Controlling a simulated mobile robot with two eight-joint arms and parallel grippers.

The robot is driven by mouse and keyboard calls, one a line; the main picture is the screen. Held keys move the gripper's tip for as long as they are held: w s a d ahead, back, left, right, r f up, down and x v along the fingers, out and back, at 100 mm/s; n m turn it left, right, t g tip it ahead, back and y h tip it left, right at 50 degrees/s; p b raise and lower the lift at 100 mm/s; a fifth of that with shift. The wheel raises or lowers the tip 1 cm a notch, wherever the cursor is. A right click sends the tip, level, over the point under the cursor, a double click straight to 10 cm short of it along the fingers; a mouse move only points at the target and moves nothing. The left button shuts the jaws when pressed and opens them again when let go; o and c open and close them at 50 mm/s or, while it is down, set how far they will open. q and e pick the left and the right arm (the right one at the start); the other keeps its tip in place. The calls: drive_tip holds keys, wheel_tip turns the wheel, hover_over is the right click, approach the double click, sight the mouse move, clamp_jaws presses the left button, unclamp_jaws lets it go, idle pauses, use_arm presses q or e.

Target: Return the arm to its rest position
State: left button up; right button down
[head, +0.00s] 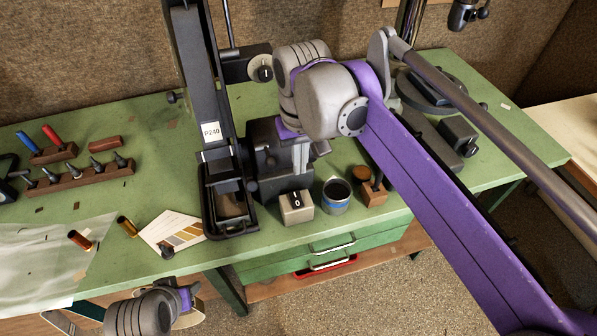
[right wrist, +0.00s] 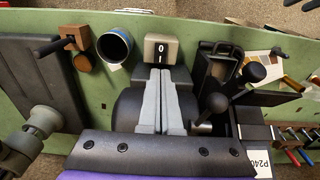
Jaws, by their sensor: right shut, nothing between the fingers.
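My right arm (head: 430,190), purple and grey, reaches in from the lower right over the green bench (head: 365,223). My right gripper (head: 301,158) points down over the black machine beside the belt sander (head: 185,60), partly hidden by its own wrist. In the right wrist view its two grey fingers (right wrist: 160,100) are pressed together with nothing between them, just short of the switch box (right wrist: 160,48). I cannot tell whether they touch the machine. My left wrist (head: 145,312) is low at the left, by the bench's front edge; its fingers cannot be made out.
The switch box (head: 296,207), a blue-banded cup (head: 336,196) and a wooden block (head: 373,193) with a dark peg stand close to the right gripper. A rack of tools (head: 75,180) and a colour card (head: 172,228) lie left. A dark round-based fixture (head: 432,92) stands right.

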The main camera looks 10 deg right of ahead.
drive_tip(key=shift+s+r, duration=0.1)
drive_tip(key=shift+r, duration=0.45)
drive_tip(key=s+d+f+t, duration=0.3)
drive_tip(key=s+f, duration=0.4)
drive_tip(key=f, duration=0.2)
drive_tip(key=s+d+f+t, duration=0.2)
drive_tip(key=s+d+f, duration=0.1)
drive_tip(key=s+f, duration=0.5)
drive_tip(key=g, duration=0.3)
approach(295, 195)
drive_tip(key=x, duration=0.7)
drive_tip(key=shift+w+r, duration=0.1)
drive_tip(key=shift+w, duration=0.05)
